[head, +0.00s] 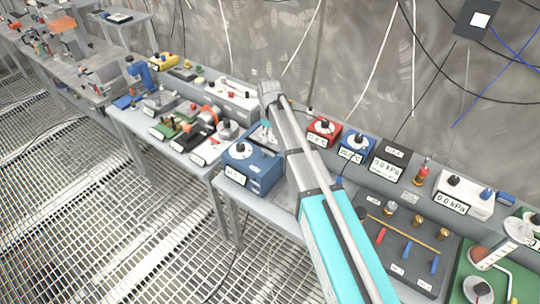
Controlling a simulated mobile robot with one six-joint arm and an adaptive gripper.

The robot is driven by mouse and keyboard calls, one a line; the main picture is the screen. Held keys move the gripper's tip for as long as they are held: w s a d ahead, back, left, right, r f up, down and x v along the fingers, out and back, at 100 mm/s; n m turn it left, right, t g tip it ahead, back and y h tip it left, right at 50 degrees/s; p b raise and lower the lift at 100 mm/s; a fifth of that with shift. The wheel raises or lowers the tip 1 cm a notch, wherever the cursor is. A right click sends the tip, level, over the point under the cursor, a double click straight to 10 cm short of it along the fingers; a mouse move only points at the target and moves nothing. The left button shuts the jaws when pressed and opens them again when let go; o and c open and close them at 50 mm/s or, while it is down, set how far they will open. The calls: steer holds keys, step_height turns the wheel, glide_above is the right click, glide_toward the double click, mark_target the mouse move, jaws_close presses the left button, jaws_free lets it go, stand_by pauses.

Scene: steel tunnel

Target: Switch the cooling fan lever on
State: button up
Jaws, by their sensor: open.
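I cannot tell which part is the cooling fan lever, as the labels are too small to read. A dark panel (385,262) at the lower right carries a red handle (380,236), blue handles (435,264) and brass-coloured knobs. My arm rises from the bottom middle across the bench to a grey joint near the wall side. My gripper does not show. The arm hides part of the bench behind it.
A blue box with a dial (251,168) stands left of my arm. A red dial box (323,132), a blue dial box (356,147) and a white gauge box (463,196) line the back. A green board (468,270) is at the lower right. The grated floor (110,220) is clear.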

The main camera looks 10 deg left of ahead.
mark_target(270, 153)
steer(key=shift+f+b, duration=4.05)
steer(key=shift+f, duration=0.3)
jaws_close()
